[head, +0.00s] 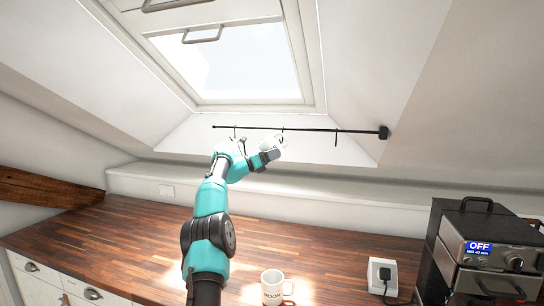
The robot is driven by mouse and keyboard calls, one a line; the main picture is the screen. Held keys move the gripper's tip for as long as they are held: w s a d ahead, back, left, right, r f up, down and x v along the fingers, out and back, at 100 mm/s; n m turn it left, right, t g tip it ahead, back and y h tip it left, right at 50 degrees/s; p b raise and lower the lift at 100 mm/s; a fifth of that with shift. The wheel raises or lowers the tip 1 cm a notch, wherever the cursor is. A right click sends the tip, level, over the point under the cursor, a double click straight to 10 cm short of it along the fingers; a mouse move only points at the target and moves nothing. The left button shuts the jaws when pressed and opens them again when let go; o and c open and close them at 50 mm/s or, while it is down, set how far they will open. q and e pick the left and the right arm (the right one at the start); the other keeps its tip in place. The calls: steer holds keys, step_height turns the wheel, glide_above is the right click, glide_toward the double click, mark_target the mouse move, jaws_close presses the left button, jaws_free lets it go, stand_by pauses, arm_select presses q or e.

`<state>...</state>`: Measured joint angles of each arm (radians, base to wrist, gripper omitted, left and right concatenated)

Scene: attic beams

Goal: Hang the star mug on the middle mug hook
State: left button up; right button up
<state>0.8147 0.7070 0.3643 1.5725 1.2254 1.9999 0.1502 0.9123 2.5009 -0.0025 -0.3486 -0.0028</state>
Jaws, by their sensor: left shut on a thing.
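My left gripper (268,153) is raised over the back of the counter, just below the black hook rail (310,130). It is shut on a small white mug (279,142), the star mug as far as I can tell; no star shows at this size. The mug is at the middle hook (282,130), and I cannot tell whether its handle is around the hook or only in front of it. The left hook (235,130) and the right hook (336,138) show no mug. My right gripper is not in view.
A white mug with dark lettering, seemingly "MOON" (271,288), stands on the wooden counter (130,237) at the front. A white socket box with a black plug (382,276) and a dark appliance reading "OFF" (490,250) stand right. The counter's left part is clear.

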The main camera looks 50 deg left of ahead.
arm_select(q)
steer(key=shift+w+a+f, duration=0.2)
steer(key=shift+w+f, duration=0.2)
steer(key=shift+f, duration=0.35)
steer(key=shift+w+a+f, duration=0.15)
steer(key=shift+w+f, duration=0.25)
steer(key=shift+f, duration=0.35)
stand_by(0.8)
steer(key=o, duration=1.2)
steer(key=shift+c, duration=0.2)
steer(key=shift+s+f, duration=0.1)
steer(key=v, duration=1.7)
steer(key=shift+a, duration=0.1)
